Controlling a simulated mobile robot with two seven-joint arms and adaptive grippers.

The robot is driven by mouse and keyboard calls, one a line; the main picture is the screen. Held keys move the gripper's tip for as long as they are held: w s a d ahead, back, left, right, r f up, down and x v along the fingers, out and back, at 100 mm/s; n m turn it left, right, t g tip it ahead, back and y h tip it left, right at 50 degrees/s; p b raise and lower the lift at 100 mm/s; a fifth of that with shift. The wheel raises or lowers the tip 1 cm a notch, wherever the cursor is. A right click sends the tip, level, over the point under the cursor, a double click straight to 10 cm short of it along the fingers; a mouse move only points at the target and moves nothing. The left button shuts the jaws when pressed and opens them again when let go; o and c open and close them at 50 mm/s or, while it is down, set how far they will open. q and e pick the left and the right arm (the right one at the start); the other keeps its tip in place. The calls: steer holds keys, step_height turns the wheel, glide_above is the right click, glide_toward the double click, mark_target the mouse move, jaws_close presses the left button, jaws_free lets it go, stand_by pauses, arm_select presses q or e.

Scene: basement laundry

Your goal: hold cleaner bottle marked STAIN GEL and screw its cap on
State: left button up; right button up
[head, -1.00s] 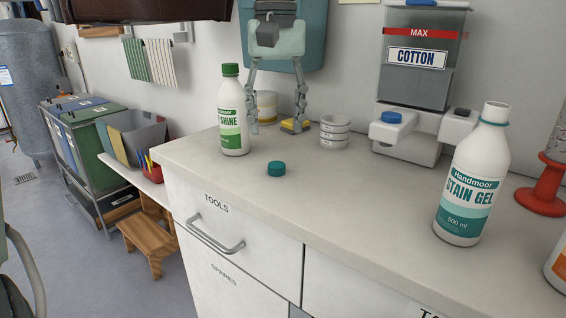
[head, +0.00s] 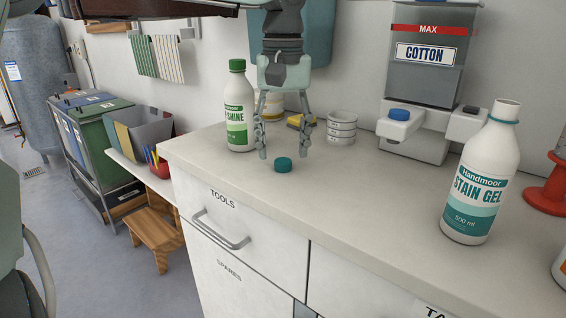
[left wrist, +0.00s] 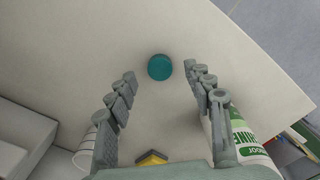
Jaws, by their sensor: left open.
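The white STAIN GEL bottle (head: 480,180) stands upright and uncapped at the right of the counter in the head view. A teal cap (head: 283,165) lies on the counter near its front edge; it also shows in the left wrist view (left wrist: 160,67), ahead of the fingertips and roughly between their lines. My left gripper (head: 283,152) points down, open and empty, above and just behind the cap. In the left wrist view its two fingers (left wrist: 160,80) are spread apart. My right gripper is not in view.
A red spool (head: 547,197) is at far right. The middle front counter is clear.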

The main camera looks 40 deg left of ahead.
arm_select(q)
step_height(320, 180, down, 2)
steer(key=shift+f, duration=0.1)
steer(key=shift+c, duration=0.3)
steer(key=c, duration=0.7)
steer(key=shift+r, duration=0.75)
step_height(320, 180, up, 3)
steer(key=shift+f, duration=0.15)
steer(key=s+a+r, duration=0.2)
steer(key=a, duration=0.1)
steer(key=s+a+r, duration=0.2)
steer(key=s, duration=0.1)
steer(key=s+a+r, duration=0.2)
steer(key=s+a, duration=0.1)
steer(key=shift+a+r, duration=0.3)
steer(key=shift+r, duration=0.1)
